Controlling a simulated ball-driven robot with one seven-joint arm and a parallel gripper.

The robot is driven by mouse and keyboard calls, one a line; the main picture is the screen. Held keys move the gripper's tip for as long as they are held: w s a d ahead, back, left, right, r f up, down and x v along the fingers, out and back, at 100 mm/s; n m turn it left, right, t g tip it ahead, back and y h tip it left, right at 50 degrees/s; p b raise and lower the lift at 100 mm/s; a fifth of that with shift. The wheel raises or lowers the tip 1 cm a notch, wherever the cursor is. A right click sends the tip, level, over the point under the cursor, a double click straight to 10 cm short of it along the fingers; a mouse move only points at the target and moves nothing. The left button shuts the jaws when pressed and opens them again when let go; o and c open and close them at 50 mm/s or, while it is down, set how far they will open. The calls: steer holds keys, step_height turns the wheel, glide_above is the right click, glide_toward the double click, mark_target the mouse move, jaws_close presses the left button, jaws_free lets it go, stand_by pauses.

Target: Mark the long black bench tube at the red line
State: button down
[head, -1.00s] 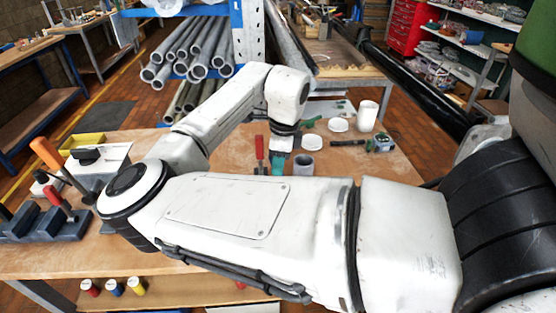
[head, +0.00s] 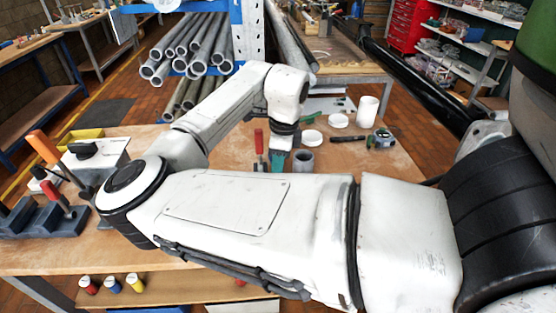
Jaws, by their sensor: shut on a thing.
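A long black tube (head: 425,80) runs diagonally at the back right, from the far benches towards my body; its near end is hidden behind my own parts. I see no red line on it. My gripper (head: 278,160) is small and partly hidden behind my forearm, over the middle of the wooden bench (head: 225,150). A teal piece shows at its tip, with its lower end hidden; I cannot tell what it is. A short grey cylinder (head: 303,161) stands just right of it. A dark pen-like stick (head: 347,138) lies on the bench.
A tape measure (head: 381,139), a white cup (head: 367,110) and white round dishes (head: 338,121) stand right of my gripper. A red-handled tool (head: 259,143) is to its left. Grey pipes (head: 190,45) lie on a blue rack behind. Dark holders (head: 40,218) fill the bench's left end.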

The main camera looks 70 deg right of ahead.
steer(key=shift+f, duration=0.95)
stand_by(1.9)
steer(key=shift+r+p, duration=2.85)
steer(key=shift+r, duration=0.8)
steer(key=shift+f, duration=0.1)
